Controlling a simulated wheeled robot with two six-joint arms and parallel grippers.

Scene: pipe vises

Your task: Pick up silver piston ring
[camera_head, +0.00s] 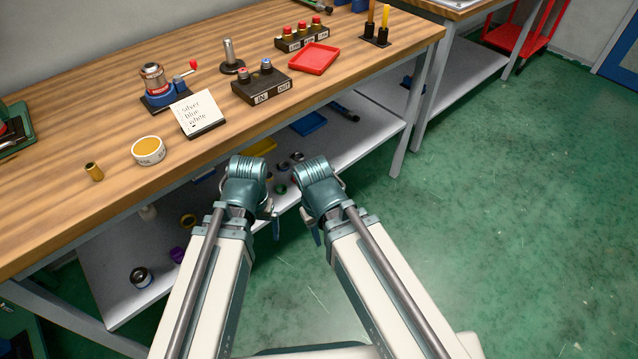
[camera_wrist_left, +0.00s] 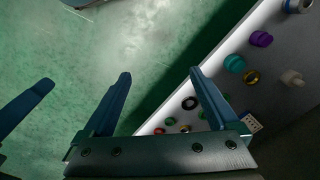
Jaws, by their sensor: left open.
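I cannot say for certain which part is the silver piston ring. A small silver-grey ring (camera_head: 297,156) lies on the lower shelf (camera_head: 372,126), just beyond my arms, with a darker ring (camera_head: 283,165) beside it. My left gripper (camera_head: 271,219) hangs in front of the shelf edge, partly hidden by its own wrist. In the left wrist view its two blue fingers (camera_wrist_left: 160,82) are apart with nothing between them. A dark ring (camera_wrist_left: 189,103) lies on the shelf near one finger. My right gripper (camera_head: 310,229) hangs beside the left one, mostly hidden by its wrist.
The green floor (camera_head: 480,220) to the right is clear.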

